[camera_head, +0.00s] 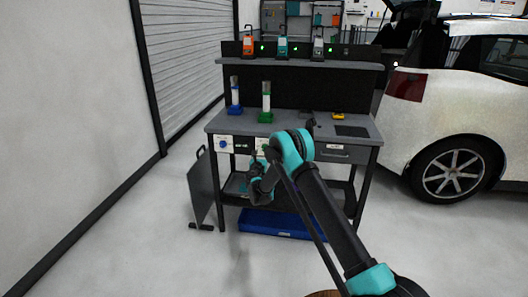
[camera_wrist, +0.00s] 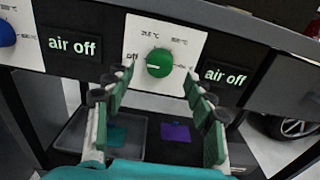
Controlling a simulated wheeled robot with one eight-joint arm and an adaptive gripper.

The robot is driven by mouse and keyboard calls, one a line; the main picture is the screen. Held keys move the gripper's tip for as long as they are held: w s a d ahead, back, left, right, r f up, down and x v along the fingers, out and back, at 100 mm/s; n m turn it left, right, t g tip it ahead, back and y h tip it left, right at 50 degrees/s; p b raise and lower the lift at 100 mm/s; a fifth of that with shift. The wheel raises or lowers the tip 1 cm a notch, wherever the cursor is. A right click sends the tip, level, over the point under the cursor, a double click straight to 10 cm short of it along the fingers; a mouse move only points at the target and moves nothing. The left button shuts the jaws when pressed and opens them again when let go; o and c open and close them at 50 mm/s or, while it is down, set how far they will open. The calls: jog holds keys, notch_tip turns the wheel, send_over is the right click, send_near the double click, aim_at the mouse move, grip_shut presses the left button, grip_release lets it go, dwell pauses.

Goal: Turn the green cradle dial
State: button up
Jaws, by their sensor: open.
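The green dial (camera_wrist: 160,62) is a round knob with a pale pointer mark on a white panel, in the upper middle of the wrist view. Its pointer points left, towards "off". A display reading "air off" (camera_wrist: 226,77) is to its right. My gripper (camera_wrist: 160,85) is open and empty, with its green-padded fingers apart below and either side of the dial, not visibly touching it. In the head view my gripper (camera_head: 258,178) is at the front of the workbench and the arm partly hides the panel. The green cradle (camera_head: 266,116) holds a clear cylinder upright on the bench top.
A blue dial (camera_head: 223,145) sits on a panel at the left, with a blue cradle (camera_head: 235,109) above. The workbench (camera_head: 362,132) has a drawer (camera_head: 345,151) at the right. A dark panel (camera_head: 202,190) leans at the left. A white car (camera_head: 450,100) stands right. Floor is clear at left.

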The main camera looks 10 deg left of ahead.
aim_at(264, 150)
jog(key=shift+w+d, duration=0.1)
jog(key=shift+w, duration=1.95)
jog(key=shift+c, duration=0.3)
jog(key=c, duration=1.1)
jog(key=shift+m, duration=0.4)
jog(key=m, duration=2.2)
jog(key=shift+d+f+m, duration=0.25)
jog(key=shift+f+m, duration=0.1)
jog(key=shift+m, duration=0.05)
